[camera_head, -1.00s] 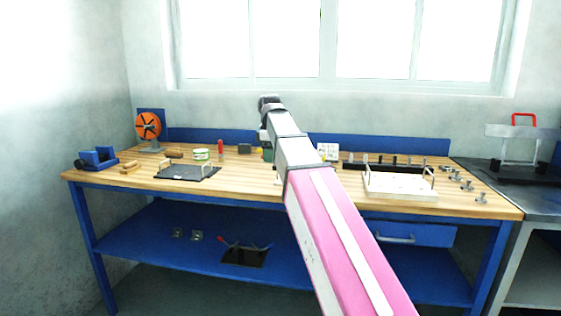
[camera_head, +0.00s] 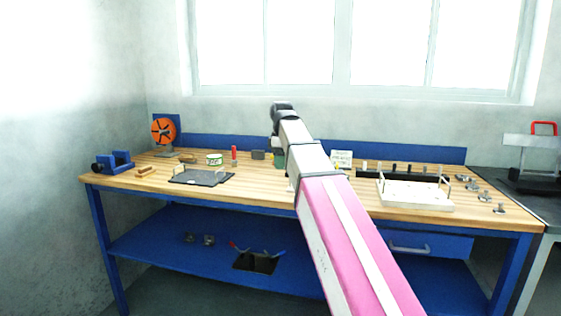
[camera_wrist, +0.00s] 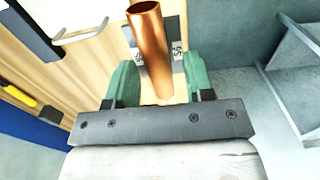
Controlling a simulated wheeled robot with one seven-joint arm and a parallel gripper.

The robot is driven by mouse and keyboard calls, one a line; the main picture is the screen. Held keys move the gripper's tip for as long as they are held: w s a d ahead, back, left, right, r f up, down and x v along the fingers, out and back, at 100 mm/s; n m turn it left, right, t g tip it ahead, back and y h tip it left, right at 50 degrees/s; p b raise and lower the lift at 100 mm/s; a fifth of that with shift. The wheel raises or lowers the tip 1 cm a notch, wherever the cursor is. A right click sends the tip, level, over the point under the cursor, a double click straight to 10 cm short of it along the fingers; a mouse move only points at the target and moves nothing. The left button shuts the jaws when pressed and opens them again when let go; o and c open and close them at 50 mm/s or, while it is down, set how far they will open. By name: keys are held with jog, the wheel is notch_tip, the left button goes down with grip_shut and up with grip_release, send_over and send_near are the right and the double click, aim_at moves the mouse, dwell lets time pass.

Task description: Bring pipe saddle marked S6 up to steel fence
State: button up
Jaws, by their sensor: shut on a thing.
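In the wrist view my gripper (camera_wrist: 160,82) has its two green fingers on either side of a copper pipe piece on a grey plate, which I take to be the pipe saddle (camera_wrist: 150,40). Small labels beside the pipe look like S6, but are turned and hard to read. The gripper is shut on this saddle, over the wooden bench top. In the head view my arm hides gripper and saddle. I cannot identify the steel fence with certainty; a dark strip with upright pieces (camera_head: 400,170) stands at the bench's back right.
The wooden bench (camera_head: 270,185) carries a white tray with handles (camera_head: 415,197), a dark plate with handles (camera_head: 203,178), a blue vise (camera_head: 113,162) and an orange reel (camera_head: 164,132). Several small metal parts lie at its right end. Bare wood shows between the two handled pieces.

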jog(key=shift+w+d+f, duration=1)
jog(key=shift+d+f, duration=0.5)
jog(key=shift+f, duration=0.2)
jog(key=shift+w+d+f, duration=0.95)
jog(key=shift+d+f, duration=0.6)
jog(key=shift+f, duration=0.1)
jog(key=shift+w+d+f, duration=1)
jog(key=shift+d+f, duration=0.5)
jog(key=shift+f, duration=0.2)
jog(key=shift+s+d, duration=0.3)
jog(key=shift+d, duration=0.6)
jog(key=shift+s+d, duration=0.3)
jog(key=shift+d, duration=0.6)
dwell(0.9)
jog(key=o, duration=1.2)
